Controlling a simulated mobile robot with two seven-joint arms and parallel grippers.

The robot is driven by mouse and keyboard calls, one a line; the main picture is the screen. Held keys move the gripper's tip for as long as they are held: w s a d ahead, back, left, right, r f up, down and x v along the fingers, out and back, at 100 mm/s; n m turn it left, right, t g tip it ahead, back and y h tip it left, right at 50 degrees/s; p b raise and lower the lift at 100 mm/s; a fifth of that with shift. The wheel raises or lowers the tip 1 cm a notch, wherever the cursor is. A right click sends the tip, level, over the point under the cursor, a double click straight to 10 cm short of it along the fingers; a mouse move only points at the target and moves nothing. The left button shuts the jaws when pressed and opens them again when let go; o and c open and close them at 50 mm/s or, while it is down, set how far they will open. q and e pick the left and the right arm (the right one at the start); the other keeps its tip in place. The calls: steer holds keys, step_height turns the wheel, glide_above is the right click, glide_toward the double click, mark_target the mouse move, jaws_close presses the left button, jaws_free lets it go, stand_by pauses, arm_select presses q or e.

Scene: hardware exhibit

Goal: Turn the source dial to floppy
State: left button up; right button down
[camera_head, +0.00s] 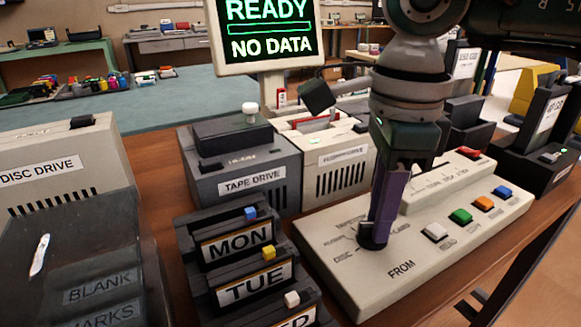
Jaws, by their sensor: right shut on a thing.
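The source dial (371,243) is a dark round knob on the left part of the cream control panel (335,262), behind the word FROM. The floppy drive (345,178) is a cream box behind the panel. My left gripper is not in view.
White, green, orange and blue buttons (460,216) line the panel right of the dial. A grey tape drive (250,180) and the MON and TUE cartridge rack (235,245) stand to the left. A monitor (267,30) reads READY, NO DATA.

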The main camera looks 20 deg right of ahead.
steer(key=c, duration=0.8)
jaws_free()
step_height(320, 180, up, 10)
steer(key=shift+p, duration=0.45)
